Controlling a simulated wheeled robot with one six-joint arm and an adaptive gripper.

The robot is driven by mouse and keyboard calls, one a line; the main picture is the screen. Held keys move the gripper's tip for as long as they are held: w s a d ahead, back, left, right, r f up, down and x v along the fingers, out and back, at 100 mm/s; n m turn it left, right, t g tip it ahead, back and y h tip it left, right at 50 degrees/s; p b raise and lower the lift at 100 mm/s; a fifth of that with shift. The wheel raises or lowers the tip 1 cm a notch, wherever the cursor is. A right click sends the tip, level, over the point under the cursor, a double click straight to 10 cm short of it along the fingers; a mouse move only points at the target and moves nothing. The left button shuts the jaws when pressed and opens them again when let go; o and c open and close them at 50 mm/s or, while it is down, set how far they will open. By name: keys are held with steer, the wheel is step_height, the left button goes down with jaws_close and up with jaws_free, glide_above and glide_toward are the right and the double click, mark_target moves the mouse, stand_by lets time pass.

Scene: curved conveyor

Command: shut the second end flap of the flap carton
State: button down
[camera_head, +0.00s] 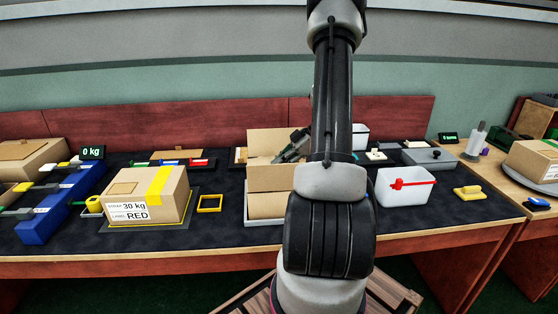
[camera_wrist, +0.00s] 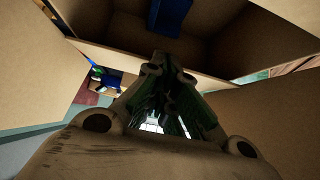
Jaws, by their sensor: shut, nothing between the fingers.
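The flap carton (camera_head: 270,179) is a tan box at the middle of the bench, partly hidden behind my arm. A tall flap (camera_head: 266,140) stands up at its back, and another tan panel (camera_head: 265,206) slopes at its front. My gripper (camera_head: 300,140) is shut and empty at the carton's top, with the arm hiding its right part. In the wrist view my gripper (camera_wrist: 166,72) points towards the open carton, whose dark inside (camera_wrist: 125,35) shows a blue thing (camera_wrist: 170,14). Tan panels stand on both sides of it there. Contact with a flap cannot be told.
A blue rail (camera_head: 62,206) is far left. Dark mat is free around the frame.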

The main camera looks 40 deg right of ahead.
steer(key=shift+f, duration=0.25)
stand_by(0.5)
